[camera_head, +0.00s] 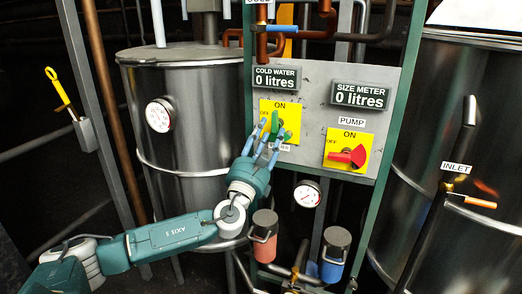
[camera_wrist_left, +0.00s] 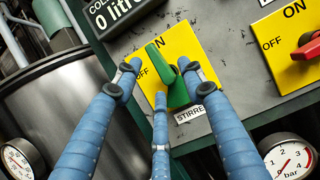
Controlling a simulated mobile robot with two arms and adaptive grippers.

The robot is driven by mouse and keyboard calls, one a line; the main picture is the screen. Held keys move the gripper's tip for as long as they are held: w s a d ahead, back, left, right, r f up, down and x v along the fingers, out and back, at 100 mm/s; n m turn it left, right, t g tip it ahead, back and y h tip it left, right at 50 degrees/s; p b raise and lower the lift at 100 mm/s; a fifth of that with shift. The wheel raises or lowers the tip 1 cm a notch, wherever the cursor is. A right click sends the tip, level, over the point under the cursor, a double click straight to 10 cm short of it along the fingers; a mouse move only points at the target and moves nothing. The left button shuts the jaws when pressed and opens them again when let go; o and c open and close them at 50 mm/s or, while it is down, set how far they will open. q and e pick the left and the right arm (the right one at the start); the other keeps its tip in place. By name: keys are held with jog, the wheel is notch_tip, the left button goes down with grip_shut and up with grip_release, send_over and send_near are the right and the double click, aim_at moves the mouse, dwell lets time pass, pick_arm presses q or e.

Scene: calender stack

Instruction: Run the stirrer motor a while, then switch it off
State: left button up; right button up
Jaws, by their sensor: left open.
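The stirrer switch is a green knob (camera_head: 276,123) on a yellow plate marked ON and OFF, on the grey panel. The green knob (camera_wrist_left: 164,62) also shows in the left wrist view, its handle roughly upright and leaning a little left; whether it points exactly at ON I cannot tell. My left gripper (camera_head: 266,136) is open, with its blue fingers spread in front of the knob. In the left wrist view the fingertips (camera_wrist_left: 158,76) lie left, right and below the knob; contact is unclear. The STIRRER label (camera_wrist_left: 190,115) is partly covered by a finger. My right gripper is not in view.
A red pump knob (camera_head: 347,156) sits close by on the right, pointing left. Both meters (camera_head: 277,78) read 0 litres. A steel tank (camera_head: 190,110) stands left, another (camera_head: 435,130) right. A pressure gauge (camera_head: 307,194) and capped red and blue cylinders (camera_head: 335,255) are below.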

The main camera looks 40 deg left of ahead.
pick_arm(q)
jog(key=v, duration=0.9)
jog(key=shift+s, duration=0.25)
jog(key=shift+f, duration=0.15)
dwell(6.7)
